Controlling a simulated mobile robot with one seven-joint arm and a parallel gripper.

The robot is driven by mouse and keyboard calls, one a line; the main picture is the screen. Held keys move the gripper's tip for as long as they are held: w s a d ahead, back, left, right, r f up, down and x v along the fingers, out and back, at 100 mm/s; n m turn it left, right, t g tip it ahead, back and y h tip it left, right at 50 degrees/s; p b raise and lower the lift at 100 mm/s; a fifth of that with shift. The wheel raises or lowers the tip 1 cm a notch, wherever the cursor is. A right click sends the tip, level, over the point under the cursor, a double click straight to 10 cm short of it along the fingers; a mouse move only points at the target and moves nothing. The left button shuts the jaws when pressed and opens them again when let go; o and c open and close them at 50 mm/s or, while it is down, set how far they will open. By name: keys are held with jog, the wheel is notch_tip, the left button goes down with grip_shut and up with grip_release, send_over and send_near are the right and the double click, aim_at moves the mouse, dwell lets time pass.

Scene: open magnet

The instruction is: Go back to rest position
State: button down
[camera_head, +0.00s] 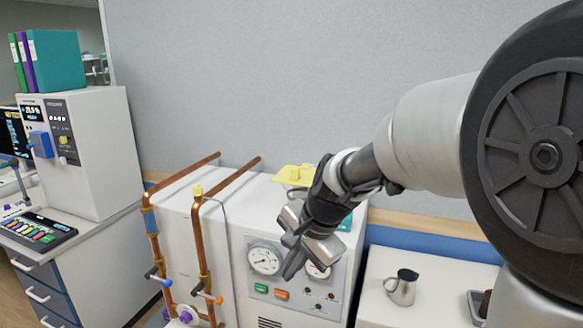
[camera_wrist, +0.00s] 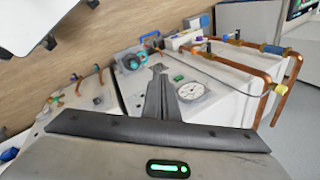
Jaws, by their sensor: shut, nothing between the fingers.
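My gripper (camera_head: 290,270) hangs in front of the white machine's panel in the head view, fingers together and pointing down, with nothing between them. In the wrist view my gripper (camera_wrist: 163,75) shows as two dark fingers side by side, covering part of the same machine. The white machine (camera_head: 245,212) has a panel with a round gauge (camera_head: 264,260), and a second gauge is partly hidden behind the gripper. Green and orange buttons sit below the gauges. The round gauge also shows in the wrist view (camera_wrist: 190,91). The fingers appear apart from the panel, though the exact gap is unclear.
Copper pipes (camera_head: 203,250) with valves rise left of the panel. A yellow object (camera_head: 292,175) is on top of the machine, behind my arm. A metal pitcher (camera_head: 402,287) stands on a white surface at right. A cabinet (camera_head: 100,150) with binders stands left. The wall above is clear.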

jog(key=s+d+r+n+h+p, duration=0.1)
jog(key=s+d+r+n, duration=0.2)
jog(key=s, duration=0.3)
jog(key=s+d+r+n+t+h+p, duration=0.1)
jog(key=s+d+r+n, duration=0.2)
jog(key=s+d, duration=0.3)
jog(key=s+d+r+n+t+h+p, duration=0.1)
jog(key=s+d+r+n+p, duration=0.1)
jog(key=s+d+r, duration=0.3)
jog(key=s+n, duration=0.1)
jog(key=s, duration=0.2)
jog(key=shift+d+r+h, duration=0.15)
jog(key=shift+h, duration=0.15)
